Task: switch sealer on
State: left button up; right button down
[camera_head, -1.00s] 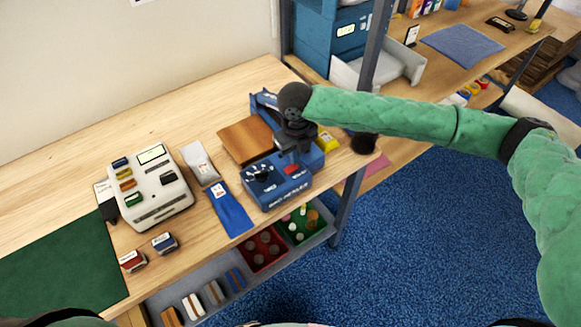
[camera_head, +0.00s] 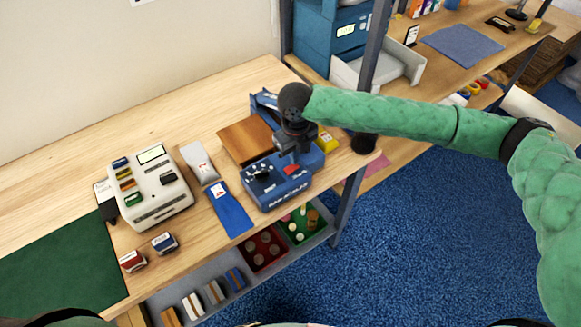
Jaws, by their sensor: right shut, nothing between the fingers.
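The blue sealer (camera_head: 268,192) stands near the front right corner of the wooden bench. Its front panel carries a black dial and a red switch (camera_head: 291,169), which is partly covered by my gripper. My right gripper (camera_head: 295,158) points down over the panel, with its tips at or just above the red switch; I cannot tell whether they touch it. The gripper is shut and empty. My right wrist and forearm hide part of the sealer's back. My left gripper is out of view.
A brown board (camera_head: 246,140) lies left of the sealer. A blue pouch (camera_head: 230,209) and a white device with coloured keys (camera_head: 150,190) lie further left. A yellow item (camera_head: 327,141) is right of the sealer. Bins with small goods sit below the bench edge.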

jog(key=shift+f+b, duration=0.3)
jog(key=shift+f, duration=0.6)
dwell(0.5)
jog(key=shift+r, duration=0.1)
jog(key=shift+r+p, duration=2.6)
jog(key=shift+r, duration=0.85)
